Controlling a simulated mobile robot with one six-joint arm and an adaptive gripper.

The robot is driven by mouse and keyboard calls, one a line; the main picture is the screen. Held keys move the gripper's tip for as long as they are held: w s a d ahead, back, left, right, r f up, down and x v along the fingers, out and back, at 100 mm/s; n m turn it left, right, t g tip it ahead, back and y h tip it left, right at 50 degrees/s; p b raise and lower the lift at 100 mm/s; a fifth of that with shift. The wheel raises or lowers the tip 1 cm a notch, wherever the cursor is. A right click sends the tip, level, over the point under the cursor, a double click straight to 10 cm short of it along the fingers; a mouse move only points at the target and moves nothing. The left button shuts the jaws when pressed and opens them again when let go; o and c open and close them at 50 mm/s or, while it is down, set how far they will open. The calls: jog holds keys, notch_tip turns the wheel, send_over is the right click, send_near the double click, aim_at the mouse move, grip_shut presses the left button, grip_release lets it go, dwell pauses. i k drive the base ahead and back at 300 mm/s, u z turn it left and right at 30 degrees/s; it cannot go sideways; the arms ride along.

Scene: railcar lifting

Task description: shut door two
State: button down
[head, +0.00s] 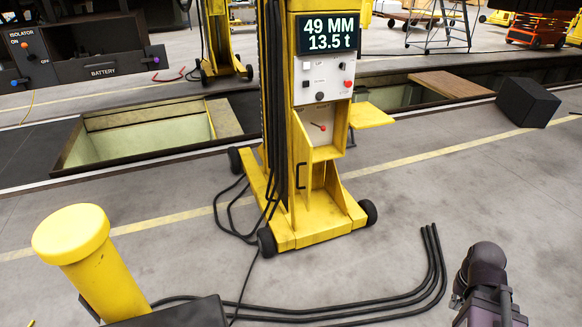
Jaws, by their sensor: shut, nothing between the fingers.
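A yellow lifting column (275,100) stands in the middle of the head view. Its upper compartment (321,132) is open at the front and shows a small red-ended part inside. A narrow yellow panel with a dark handle (301,176) stands at the left of the lower opening, seen nearly edge-on, like a door swung open. A flat yellow plate (371,115) sticks out to the right of the column. No door number is readable, so I cannot tell which is door two. Part of my arm shows at the lower right; my gripper is not in view.
Black cables (400,290) lie on the floor in front of the column. A yellow post (80,255) stands at the lower left. An open pit (140,135) lies behind left, and a black box (527,102) at right.

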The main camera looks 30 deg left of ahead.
aim_at(303, 149)
jog(key=u, duration=1.15)
jog(key=i, duration=0.95)
jog(key=z, duration=0.1)
jog(key=k, duration=0.35)
jog(key=u, duration=0.05)
